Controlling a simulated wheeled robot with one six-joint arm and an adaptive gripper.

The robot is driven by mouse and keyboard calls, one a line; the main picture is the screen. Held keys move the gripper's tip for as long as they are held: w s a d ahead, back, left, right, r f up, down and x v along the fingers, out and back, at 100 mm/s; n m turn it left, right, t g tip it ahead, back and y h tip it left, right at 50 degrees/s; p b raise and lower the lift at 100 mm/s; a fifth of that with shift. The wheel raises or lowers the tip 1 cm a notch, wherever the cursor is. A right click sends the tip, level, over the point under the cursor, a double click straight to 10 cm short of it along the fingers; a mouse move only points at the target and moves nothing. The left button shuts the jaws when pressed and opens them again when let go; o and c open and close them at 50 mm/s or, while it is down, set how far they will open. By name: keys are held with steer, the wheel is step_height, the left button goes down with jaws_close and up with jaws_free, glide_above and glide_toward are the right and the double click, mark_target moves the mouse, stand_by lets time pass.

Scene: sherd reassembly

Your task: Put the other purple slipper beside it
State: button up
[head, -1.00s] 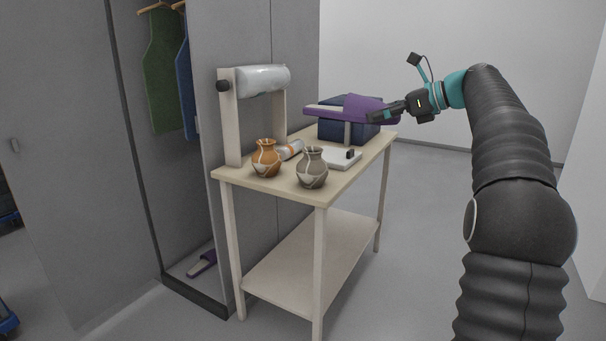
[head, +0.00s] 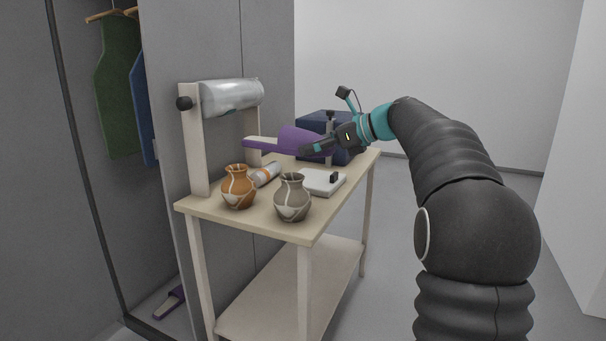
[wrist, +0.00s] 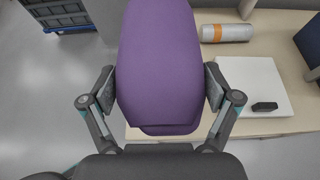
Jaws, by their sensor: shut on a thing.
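My gripper (head: 318,149) is shut on a purple slipper (head: 292,140), which it holds in the air above the table. In the wrist view the slipper (wrist: 160,60) fills the middle, with a finger pressed to each side. Its pale inner sole shows at the left end in the head view. The other purple slipper (head: 170,301) lies on the wardrobe floor at the lower left, far from my gripper. Part of it is hidden by the wardrobe wall.
The table (head: 262,217) carries an orange vase (head: 238,188), a grey vase (head: 292,199), a white box (head: 322,184), a cylinder (head: 266,174) and a dark blue box (head: 358,151). A roll stand (head: 194,145) rises at its left end. Green and blue garments hang in the wardrobe.

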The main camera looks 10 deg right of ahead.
steer(key=a, duration=0.1)
steer(key=a+f, duration=0.1)
steer(key=shift+a+f, duration=0.25)
steer(key=shift+a, duration=0.05)
steer(key=shift+f+b, duration=0.5)
steer(key=shift+f, duration=1.5)
steer(key=shift+s+f, duration=0.1)
steer(key=shift+f, duration=0.5)
steer(key=o, duration=0.9)
steer(key=shift+o, duration=0.2)
steer(key=shift+r, duration=0.1)
steer(key=shift+r, duration=0.3)
steer(key=v, duration=1.2)
steer(key=shift+r+p, duration=0.25)
steer(key=shift+p, duration=0.1)
